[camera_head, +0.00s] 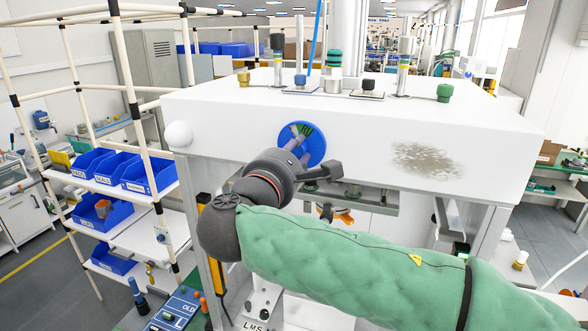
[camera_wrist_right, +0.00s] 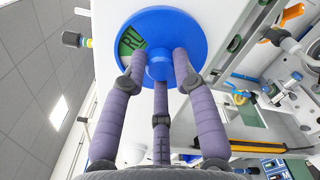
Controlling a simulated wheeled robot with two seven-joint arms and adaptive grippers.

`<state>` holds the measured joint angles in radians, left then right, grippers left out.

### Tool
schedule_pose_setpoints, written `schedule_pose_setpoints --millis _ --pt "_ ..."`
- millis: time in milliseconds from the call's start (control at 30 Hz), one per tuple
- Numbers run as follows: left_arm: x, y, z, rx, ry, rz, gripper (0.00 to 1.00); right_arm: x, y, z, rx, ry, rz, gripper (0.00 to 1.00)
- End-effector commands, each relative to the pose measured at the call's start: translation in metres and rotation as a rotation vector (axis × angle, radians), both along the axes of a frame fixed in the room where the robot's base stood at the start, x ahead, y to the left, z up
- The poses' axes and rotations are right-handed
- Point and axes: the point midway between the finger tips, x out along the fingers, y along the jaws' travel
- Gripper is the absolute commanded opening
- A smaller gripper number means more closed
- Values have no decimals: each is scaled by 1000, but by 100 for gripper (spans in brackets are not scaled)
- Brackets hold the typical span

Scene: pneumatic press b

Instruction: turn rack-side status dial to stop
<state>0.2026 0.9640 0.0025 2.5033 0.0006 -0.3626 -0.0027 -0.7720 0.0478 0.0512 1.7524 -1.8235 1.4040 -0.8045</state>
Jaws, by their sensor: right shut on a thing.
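The status dial is a round blue disc (camera_head: 318,152) on the left part of the white press front. In the right wrist view the blue disc (camera_wrist_right: 190,28) fills the top middle, with a raised blue knob (camera_wrist_right: 159,66) at its centre. A green window (camera_wrist_right: 130,40) with the letters "RU" shows on the left of the disc; the rest of the word is hidden. My right gripper (camera_head: 298,138) reaches the dial from the front. Its three purple fingers (camera_wrist_right: 159,70) are shut around the knob. My left gripper is in neither view.
A rack with blue bins (camera_head: 92,162) stands left. Valves and caps (camera_head: 334,62) rise from the housing top. A black fitting (camera_wrist_right: 275,36) sits right of the dial.

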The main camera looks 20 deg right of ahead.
Motion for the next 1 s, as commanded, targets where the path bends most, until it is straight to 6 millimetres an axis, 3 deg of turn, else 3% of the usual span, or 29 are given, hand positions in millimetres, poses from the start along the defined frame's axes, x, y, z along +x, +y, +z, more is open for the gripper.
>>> schedule_pose_setpoints --millis 33,500,1000 --pt "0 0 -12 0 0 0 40 -1 -3 0 40 -37 -4 0" --pt "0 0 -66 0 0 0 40 -2 -4 -1 411 -287 -4 0" --pt "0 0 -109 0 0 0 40 -2 -4 -2 763 -521 -5 0"
